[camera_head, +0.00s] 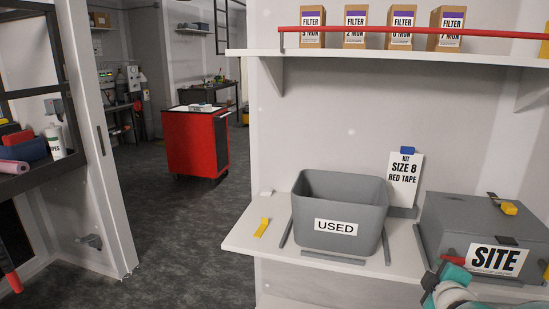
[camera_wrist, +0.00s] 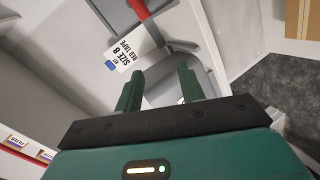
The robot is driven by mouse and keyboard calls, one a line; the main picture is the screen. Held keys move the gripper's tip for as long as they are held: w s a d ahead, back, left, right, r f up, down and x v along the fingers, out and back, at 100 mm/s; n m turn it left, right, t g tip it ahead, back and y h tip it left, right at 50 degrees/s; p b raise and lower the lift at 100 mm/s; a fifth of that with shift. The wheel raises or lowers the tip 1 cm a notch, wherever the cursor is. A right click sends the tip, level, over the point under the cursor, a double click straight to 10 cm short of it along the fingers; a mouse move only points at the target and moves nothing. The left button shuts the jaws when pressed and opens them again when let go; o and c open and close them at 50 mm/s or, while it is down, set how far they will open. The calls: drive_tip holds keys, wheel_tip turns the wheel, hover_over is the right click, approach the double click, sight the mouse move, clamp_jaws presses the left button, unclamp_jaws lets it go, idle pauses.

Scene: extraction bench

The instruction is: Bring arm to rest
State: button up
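My gripper (camera_wrist: 158,82) shows in the wrist view as two green fingers standing apart, with nothing visible between them. In the head view, a teal part of my arm (camera_head: 450,288) shows at the bottom right, in front of the grey SITE case (camera_head: 433,215). The fingertips cannot be made out there. The case is closed on the white bench, with a yellow latch on top and a red piece at its front left.
A grey bin labelled USED (camera_head: 340,205) stands left of the case. A Size 8 Red Tape card (camera_head: 405,178) stands behind it, also visible in the wrist view (camera_wrist: 129,56). A yellow piece (camera_head: 262,227) lies on the bench. Filter boxes (camera_head: 355,27) line the shelf above.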

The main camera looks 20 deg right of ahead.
drive_tip(key=s+a+r+m+g+y, duration=0.1)
drive_tip(key=a+m+g+y, duration=0.15)
drive_tip(key=a, duration=1.05)
drive_tip(key=s+a+r+m+g+y, duration=0.1)
drive_tip(key=a+r+m+g+y, duration=0.2)
drive_tip(key=a, duration=1)
drive_tip(key=s+a+f+m+y, duration=0.1)
drive_tip(key=s+a+m+y, duration=0.1)
drive_tip(key=s+a, duration=0.4)
drive_tip(key=shift+a+g, duration=0.35)
drive_tip(key=shift+a, duration=0.75)
drive_tip(key=shift+s+d+m, duration=0.1)
drive_tip(key=shift+d+m, duration=0.15)
